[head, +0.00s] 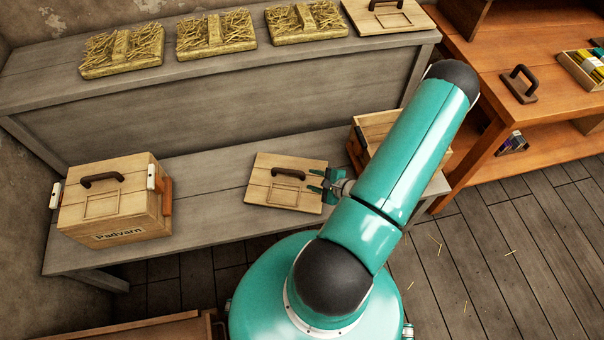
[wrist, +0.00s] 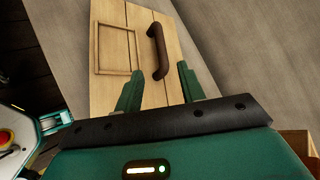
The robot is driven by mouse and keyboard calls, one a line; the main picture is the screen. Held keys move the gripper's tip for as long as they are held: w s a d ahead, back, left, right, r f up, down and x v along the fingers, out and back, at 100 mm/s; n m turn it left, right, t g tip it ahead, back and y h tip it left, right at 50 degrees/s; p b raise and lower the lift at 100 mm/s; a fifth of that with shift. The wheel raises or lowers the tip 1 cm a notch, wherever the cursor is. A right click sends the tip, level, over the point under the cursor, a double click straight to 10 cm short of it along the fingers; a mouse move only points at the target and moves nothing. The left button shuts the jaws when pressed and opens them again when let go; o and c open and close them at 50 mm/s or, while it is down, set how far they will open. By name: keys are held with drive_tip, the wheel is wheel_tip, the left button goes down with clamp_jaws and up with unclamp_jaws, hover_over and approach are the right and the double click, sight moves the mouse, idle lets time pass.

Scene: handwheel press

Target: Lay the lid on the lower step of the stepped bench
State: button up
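The lid (head: 262,186) is a pale wooden board with a dark brown handle (head: 288,173) and a framed panel. It appears to lie flat on the lower step (head: 215,195) of the grey stepped bench. My gripper (head: 319,181) is at the lid's right edge. In the wrist view the lid (wrist: 115,15) fills the upper middle, its handle (wrist: 157,45) just beyond and between my fingertips (wrist: 160,68). The fingers are apart, with nothing held between them. Whether they touch the lid cannot be told.
A closed wooden box (head: 115,205) marked "Padvarn" stands left on the lower step. Another box (head: 378,124) is partly hidden behind my arm. Several straw-covered slabs (head: 215,33) and another lid (head: 388,16) lie on the upper step. An orange-brown workbench (head: 540,110) stands right.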

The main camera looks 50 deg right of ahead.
drive_tip(key=w+a+r+n+g+y, duration=0.25)
drive_tip(key=a+r+n, duration=0.25)
drive_tip(key=r, duration=0.4)
drive_tip(key=w+a+r+n+g+y, duration=0.2)
drive_tip(key=w+a+r+n, duration=0.25)
drive_tip(key=r, duration=0.35)
drive_tip(key=w+a+r+n+g+y, duration=0.25)
drive_tip(key=a+r+n, duration=0.25)
drive_tip(key=r, duration=0.4)
drive_tip(key=s+a+r+n+h, duration=0.4)
drive_tip(key=a+r, duration=0.3)
drive_tip(key=r, duration=0.4)
drive_tip(key=s+a+r+n+h, duration=0.4)
drive_tip(key=a+r+n, duration=0.3)
drive_tip(key=r, duration=0.4)
drive_tip(key=shift+s, duration=0.65)
